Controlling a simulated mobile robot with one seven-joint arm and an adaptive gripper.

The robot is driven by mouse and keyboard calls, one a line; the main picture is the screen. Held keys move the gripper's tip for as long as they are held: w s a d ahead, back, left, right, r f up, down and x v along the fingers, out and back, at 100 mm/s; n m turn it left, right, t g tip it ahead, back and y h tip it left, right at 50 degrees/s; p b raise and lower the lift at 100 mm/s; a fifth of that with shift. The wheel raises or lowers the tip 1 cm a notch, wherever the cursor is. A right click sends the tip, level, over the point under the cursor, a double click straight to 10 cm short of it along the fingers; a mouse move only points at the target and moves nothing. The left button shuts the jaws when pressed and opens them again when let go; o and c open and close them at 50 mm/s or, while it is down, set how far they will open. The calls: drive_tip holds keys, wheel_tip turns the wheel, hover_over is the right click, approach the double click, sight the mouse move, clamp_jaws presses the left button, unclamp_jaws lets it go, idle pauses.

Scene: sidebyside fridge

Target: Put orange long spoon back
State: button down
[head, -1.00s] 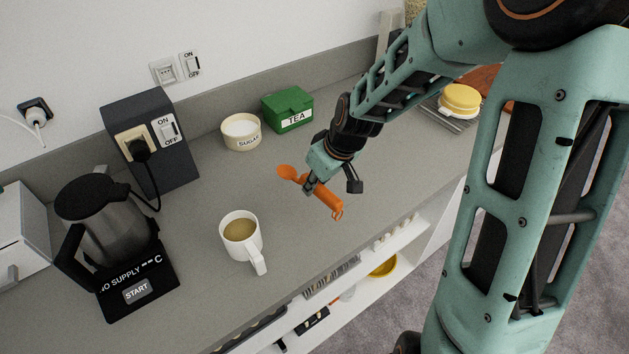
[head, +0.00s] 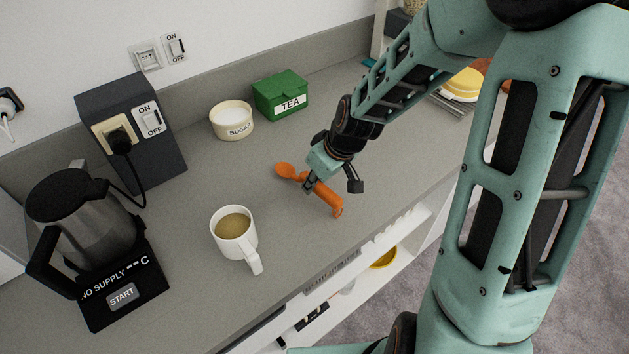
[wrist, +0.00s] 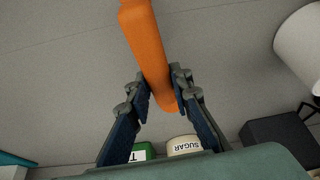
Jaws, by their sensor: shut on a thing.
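The orange long spoon (head: 329,199) is in my gripper (head: 310,186), above the grey counter. Its bowl end points up-left and its handle end down-right in the head view. In the wrist view the orange handle (wrist: 147,45) runs between the two fingers of my gripper (wrist: 162,95), which are shut on it. The bowl is hidden in the wrist view. I cannot tell exactly how high the spoon is above the counter.
A white mug (head: 234,234) of brown drink stands left of the spoon. A sugar pot (head: 232,122) and green tea box (head: 282,96) stand behind. A kettle (head: 82,222) is at left. Below the counter's front edge is an open drawer or shelf (head: 350,277) with a yellow bowl (head: 384,258).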

drive_tip(key=c, duration=1.7)
unclamp_jaws()
drive_tip(key=shift+c, duration=0.2)
drive_tip(key=shift+f, duration=0.15)
drive_tip(key=shift+d+r, duration=0.15)
drive_tip(key=shift+r, duration=0.25)
drive_tip(key=v, duration=0.5)
drive_tip(key=p+v, duration=0.1)
drive_tip(key=v, duration=0.4)
drive_tip(key=shift+w+a, duration=0.1)
drive_tip(key=shift+a, duration=0.1)
